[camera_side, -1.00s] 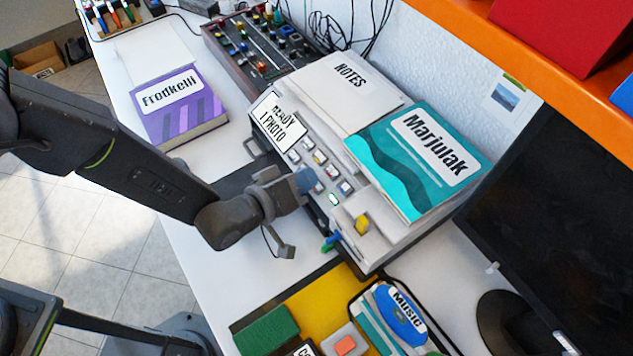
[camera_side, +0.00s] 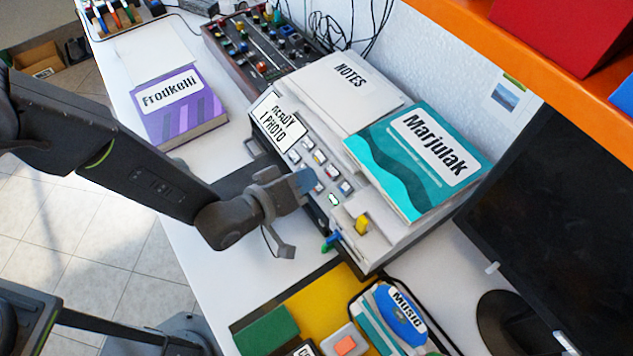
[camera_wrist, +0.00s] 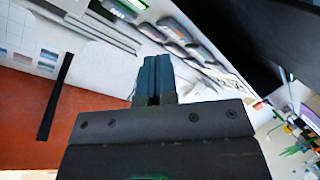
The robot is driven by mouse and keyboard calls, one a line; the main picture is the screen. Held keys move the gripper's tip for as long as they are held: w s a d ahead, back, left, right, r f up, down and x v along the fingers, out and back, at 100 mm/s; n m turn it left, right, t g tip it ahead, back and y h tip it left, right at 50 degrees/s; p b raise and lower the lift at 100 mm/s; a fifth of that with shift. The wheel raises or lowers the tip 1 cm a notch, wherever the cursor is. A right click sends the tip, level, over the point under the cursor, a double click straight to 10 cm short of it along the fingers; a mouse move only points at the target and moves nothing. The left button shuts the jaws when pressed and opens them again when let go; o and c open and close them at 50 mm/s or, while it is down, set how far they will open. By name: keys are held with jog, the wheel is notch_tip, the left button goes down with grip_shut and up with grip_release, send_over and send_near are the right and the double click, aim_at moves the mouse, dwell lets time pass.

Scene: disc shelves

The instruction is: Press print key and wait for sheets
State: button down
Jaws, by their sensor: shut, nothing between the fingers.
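The printer (camera_side: 385,246) is a pale grey machine in the middle of the side view. In the wrist view the shut fingers (camera_wrist: 153,78) point toward a row of grey keys (camera_wrist: 180,35).
A "NOTES" pad (camera_side: 345,90) and a teal "Marjulak" book (camera_side: 420,158) lie on the printer. A purple "Frodkelli" book (camera_side: 180,107) lies at left, a mixer (camera_side: 262,48) behind. A dark monitor (camera_side: 560,220) stands at right. A yellow mat (camera_side: 310,296) with items lies in front.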

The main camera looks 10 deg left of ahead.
jog(key=shift+f, duration=0.15)
jog(key=shift+w+d+f, duration=0.15)
jog(key=shift+f, duration=0.05)
dwell(0.3)
jog(key=shift+w+d+f, duration=0.1)
jog(key=shift+w+f, duration=0.05)
jog(key=shift+f, duration=0.25)
dwell(0.6)
jog(key=shift+r, duration=0.1)
jog(key=shift+s+a+r, duration=0.3)
jog(key=shift+r, duration=0.35)
